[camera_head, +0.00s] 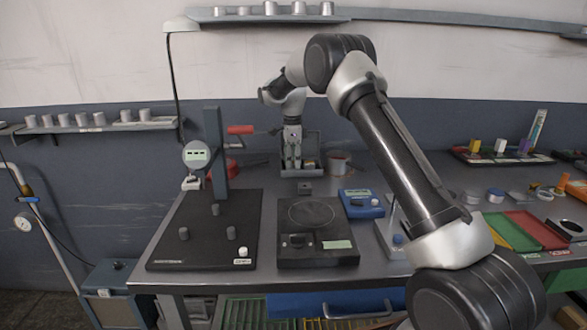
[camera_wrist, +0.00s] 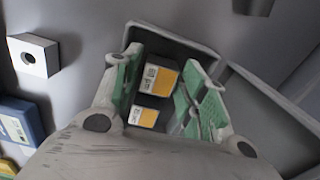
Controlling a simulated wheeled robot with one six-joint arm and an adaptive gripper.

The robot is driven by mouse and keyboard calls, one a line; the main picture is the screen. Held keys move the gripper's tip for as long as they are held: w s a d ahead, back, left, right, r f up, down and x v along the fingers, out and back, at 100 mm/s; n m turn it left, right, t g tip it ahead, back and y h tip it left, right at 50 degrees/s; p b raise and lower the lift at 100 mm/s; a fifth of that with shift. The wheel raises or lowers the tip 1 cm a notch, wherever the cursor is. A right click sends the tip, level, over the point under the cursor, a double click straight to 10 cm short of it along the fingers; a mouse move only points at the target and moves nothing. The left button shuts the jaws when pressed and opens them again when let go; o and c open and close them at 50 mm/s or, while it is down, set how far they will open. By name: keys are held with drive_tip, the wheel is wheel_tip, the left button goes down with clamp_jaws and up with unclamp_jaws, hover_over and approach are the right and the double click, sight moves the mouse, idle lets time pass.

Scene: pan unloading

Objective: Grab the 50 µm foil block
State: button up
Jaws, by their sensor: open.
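In the wrist view, two dark blocks with white-and-yellow labels stand in a grey open-topped box (camera_wrist: 190,42). The upper block (camera_wrist: 161,78) has a label ending in "µm" that seems to read 50, though the print is small. The other block (camera_wrist: 143,116) sits nearer the wrist, and its label is too small to read surely. My gripper (camera_wrist: 168,75) is open, its green-padded fingers on either side of the upper block, with gaps showing. In the head view, my gripper (camera_head: 292,160) points down at the box at the table's back, hiding most of the blocks.
A white block with a hole (camera_wrist: 33,56) and a blue device (camera_wrist: 20,122) lie left in the wrist view.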

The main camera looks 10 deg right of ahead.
drive_tip(key=shift+f, duration=0.5)
drive_tip(key=c, duration=0.8)
drive_tip(key=shift+r, duration=0.1)
